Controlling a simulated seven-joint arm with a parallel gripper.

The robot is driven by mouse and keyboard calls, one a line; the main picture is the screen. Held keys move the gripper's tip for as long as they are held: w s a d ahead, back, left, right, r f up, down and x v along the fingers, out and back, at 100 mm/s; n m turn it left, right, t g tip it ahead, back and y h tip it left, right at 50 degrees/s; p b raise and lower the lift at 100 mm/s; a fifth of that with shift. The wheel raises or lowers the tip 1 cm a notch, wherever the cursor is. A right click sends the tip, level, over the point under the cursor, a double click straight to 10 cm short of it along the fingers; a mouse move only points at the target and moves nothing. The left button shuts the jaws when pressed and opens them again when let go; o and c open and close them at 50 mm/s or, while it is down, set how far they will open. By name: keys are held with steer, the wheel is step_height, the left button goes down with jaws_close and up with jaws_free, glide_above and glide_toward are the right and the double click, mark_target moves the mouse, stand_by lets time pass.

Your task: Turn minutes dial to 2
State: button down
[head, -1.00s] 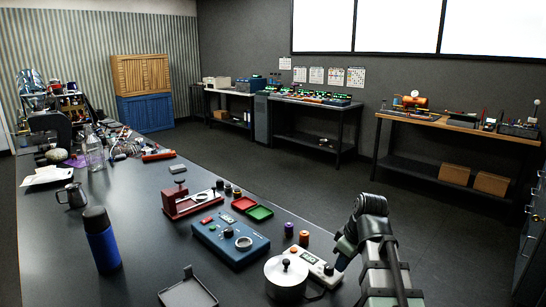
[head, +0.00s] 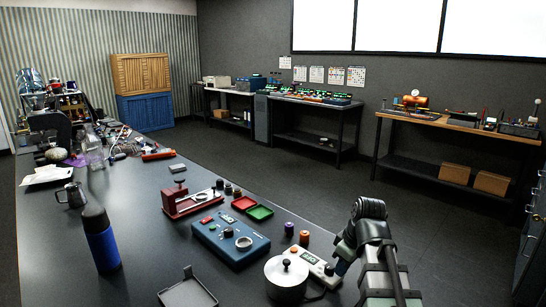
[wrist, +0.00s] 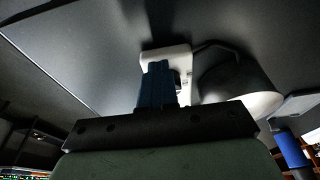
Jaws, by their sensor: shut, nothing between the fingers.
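A white device with a small display (head: 311,258) lies at the near right edge of the dark table. A dark dial (head: 329,270) shows at its right end; its label and setting are too small to read. My gripper (head: 341,267) is beside this end, close to the dial; I cannot tell whether it touches. In the wrist view my blue fingers (wrist: 158,82) are together, with nothing visible between them. They cover much of the white device (wrist: 181,55) there. The dial is mostly hidden behind them.
A lidded pot (head: 286,278) stands left of the white device, very close to it; it also shows in the wrist view (wrist: 240,84).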

steer(key=shift+s+a+r, duration=0.1)
steer(key=shift+a+r, duration=0.05)
steer(key=shift+s+a, duration=0.1)
steer(key=shift+s+a+r, duration=0.2)
steer(key=shift+s+a, duration=0.05)
steer(key=shift+a, duration=0.4)
stand_by(0.6)
steer(key=shift+s, duration=0.1)
steer(key=shift+s+d, duration=0.15)
steer(key=shift+s, duration=0.15)
steer(key=v, duration=0.3)
steer(key=a+v, duration=0.1)
steer(key=v, duration=0.1)
steer(key=shift+w+d+r, duration=0.1)
steer(key=shift+w+r, duration=0.25)
steer(key=shift+r, duration=0.15)
